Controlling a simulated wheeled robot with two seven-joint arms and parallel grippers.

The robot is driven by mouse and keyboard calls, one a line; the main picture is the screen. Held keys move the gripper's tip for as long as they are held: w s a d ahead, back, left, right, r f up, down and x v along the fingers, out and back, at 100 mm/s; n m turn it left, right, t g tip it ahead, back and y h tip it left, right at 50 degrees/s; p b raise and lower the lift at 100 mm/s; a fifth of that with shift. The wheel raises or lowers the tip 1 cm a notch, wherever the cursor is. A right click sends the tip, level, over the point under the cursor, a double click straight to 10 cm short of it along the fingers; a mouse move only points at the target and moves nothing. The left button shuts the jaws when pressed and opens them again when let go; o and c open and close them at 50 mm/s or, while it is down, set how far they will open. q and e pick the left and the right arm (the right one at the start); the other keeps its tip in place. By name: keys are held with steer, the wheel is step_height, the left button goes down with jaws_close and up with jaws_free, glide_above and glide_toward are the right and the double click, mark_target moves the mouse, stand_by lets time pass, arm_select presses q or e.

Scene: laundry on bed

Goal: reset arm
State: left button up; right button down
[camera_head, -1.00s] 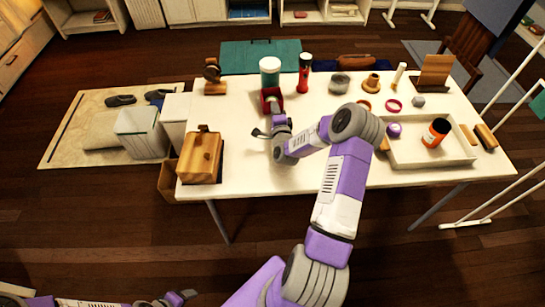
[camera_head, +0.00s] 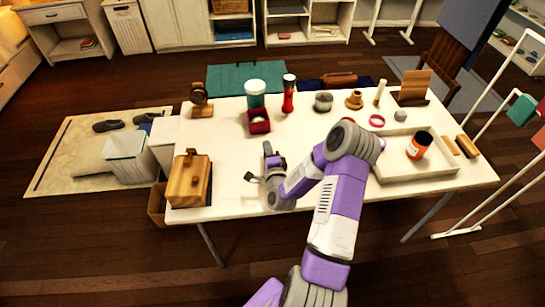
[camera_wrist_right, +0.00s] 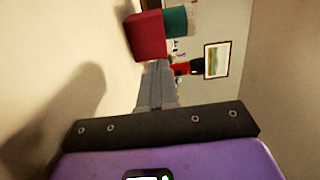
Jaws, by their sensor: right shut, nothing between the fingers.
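My right arm (camera_head: 335,215) reaches over the white table (camera_head: 225,185) from the front. My right gripper (camera_head: 266,148) is shut and empty, low over the table, in front of the red box and apart from it. Its closed fingers show in the right wrist view (camera_wrist_right: 157,82), pointing towards the red box (camera_wrist_right: 146,37) and a teal jar (camera_wrist_right: 176,20). My left gripper is not in view.
A wooden box (camera_head: 188,180) stands at the table's left front corner. A red bottle (camera_head: 289,95) and the teal jar (camera_head: 255,96) stand behind the red box. A white tray (camera_head: 400,170) with an orange jar (camera_head: 419,146) lies right of my arm. The table's left middle is clear.

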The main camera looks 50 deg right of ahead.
steer(key=shift+v, duration=2.1)
